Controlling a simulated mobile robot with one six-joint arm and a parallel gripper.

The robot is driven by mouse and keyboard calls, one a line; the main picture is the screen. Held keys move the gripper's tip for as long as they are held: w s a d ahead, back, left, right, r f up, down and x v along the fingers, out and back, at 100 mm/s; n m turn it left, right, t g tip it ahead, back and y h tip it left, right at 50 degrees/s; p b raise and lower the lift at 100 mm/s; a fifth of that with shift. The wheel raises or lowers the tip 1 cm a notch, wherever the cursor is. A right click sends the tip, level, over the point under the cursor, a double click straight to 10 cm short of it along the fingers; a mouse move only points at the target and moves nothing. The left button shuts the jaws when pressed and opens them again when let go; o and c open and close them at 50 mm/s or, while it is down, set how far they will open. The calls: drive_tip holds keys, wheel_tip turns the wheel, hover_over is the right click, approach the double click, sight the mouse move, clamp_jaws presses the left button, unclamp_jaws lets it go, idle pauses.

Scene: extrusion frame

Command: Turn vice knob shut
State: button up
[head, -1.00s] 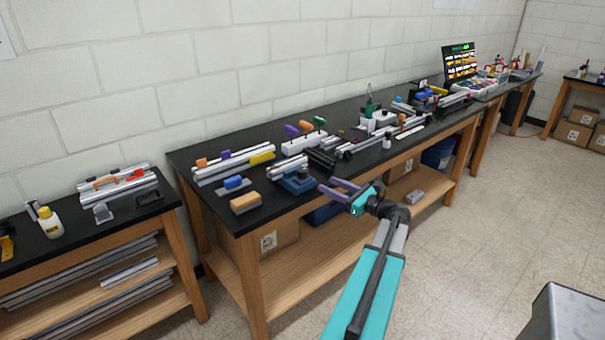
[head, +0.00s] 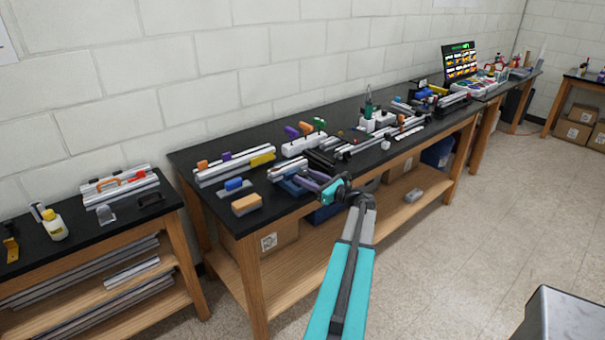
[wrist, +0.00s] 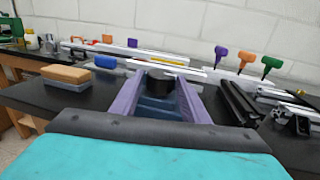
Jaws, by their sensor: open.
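The blue vice (head: 290,187) sits at the front edge of the black-topped bench, partly hidden behind my gripper in the head view. My gripper (head: 308,181) is open, its purple fingers pointing at the vice. In the wrist view, the open fingers of my gripper (wrist: 160,82) stand left and right of the vice's blue body (wrist: 157,108). A dark rounded part, perhaps the knob (wrist: 160,84), shows between the fingertips. I cannot tell whether the fingers touch it. The near part of the vice is hidden by my gripper's body.
An orange-topped block (head: 246,205) and a blue-handled block (head: 234,187) lie left of the vice. Silver rails (head: 235,167) lie behind. A white holder with coloured handles (head: 304,143) stands further back. Black profiles (wrist: 240,103) lie right of the fingers. The floor in front is clear.

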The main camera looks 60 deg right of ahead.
drive_tip(key=shift+w+d, duration=0.2)
drive_tip(key=shift+w, duration=0.95)
drive_tip(key=c, duration=0.8)
drive_tip(key=shift+o, duration=0.2)
drive_tip(key=shift+a+m+h, duration=0.1)
drive_tip(key=shift+m+h, duration=0.3)
drive_tip(key=shift+h, duration=0.2)
drive_tip(key=shift+m+h+b, duration=0.4)
drive_tip(key=shift+h+b, duration=0.2)
drive_tip(key=shift+m+g+h+b, duration=0.4)
drive_tip(key=shift+m+g+h, duration=0.1)
drive_tip(key=shift+h, duration=0.2)
